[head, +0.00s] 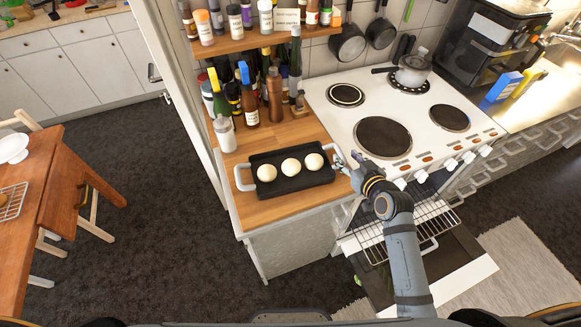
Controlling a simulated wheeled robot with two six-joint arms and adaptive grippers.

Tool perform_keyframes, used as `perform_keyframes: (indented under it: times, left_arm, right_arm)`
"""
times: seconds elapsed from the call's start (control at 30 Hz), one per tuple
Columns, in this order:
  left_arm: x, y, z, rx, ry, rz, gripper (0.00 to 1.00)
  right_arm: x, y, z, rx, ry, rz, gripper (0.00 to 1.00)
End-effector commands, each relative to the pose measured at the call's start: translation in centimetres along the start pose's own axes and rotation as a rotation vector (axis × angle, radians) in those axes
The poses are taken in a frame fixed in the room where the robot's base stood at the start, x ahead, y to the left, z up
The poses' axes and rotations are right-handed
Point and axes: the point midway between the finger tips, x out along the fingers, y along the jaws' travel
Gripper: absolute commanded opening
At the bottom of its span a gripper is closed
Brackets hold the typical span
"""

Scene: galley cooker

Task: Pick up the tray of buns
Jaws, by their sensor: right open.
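A dark rectangular tray (293,185) with light handles at both ends lies on the wooden counter left of the cooker. Three pale round buns (290,166) sit in a row in it. My right gripper (347,165) is open at the tray's right handle, with its fingers close around or beside it; I cannot tell whether they touch. The tray's left handle (243,177) is free. My left gripper is not in view.
The white cooker (325,95) stands right of the counter; its oven door (465,279) is open below, with a wire rack (433,215) out. Bottles and a spice shelf (255,40) stand behind the tray. A wooden table (38,190) is far left, with dark floor between.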

Motion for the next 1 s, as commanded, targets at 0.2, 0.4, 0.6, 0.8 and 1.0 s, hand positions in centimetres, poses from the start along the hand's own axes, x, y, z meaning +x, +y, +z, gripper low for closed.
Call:
perform_keyframes:
  times: [0.2, 0.4, 0.6, 0.8, 1.0]
  left_arm:
    - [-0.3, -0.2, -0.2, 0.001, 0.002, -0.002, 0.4]
    - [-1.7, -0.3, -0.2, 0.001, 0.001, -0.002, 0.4]
    - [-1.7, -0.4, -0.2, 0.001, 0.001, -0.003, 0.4]
    - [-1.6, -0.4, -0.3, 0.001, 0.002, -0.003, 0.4]
    - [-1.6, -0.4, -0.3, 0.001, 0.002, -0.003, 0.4]
  right_arm:
    - [0.8, 0.0, 0.0, 0.0, -0.001, 0.0, 0.43]
    - [3.8, 0.1, 0.0, 0.001, -0.001, -0.001, 0.43]
    - [5.8, 0.1, 0.3, 0.001, -0.001, -0.001, 0.43]
    - [5.8, 0.1, 0.4, 0.0, -0.001, -0.001, 0.42]
    - [5.8, 0.1, 0.4, 0.0, -0.001, -0.001, 0.15]
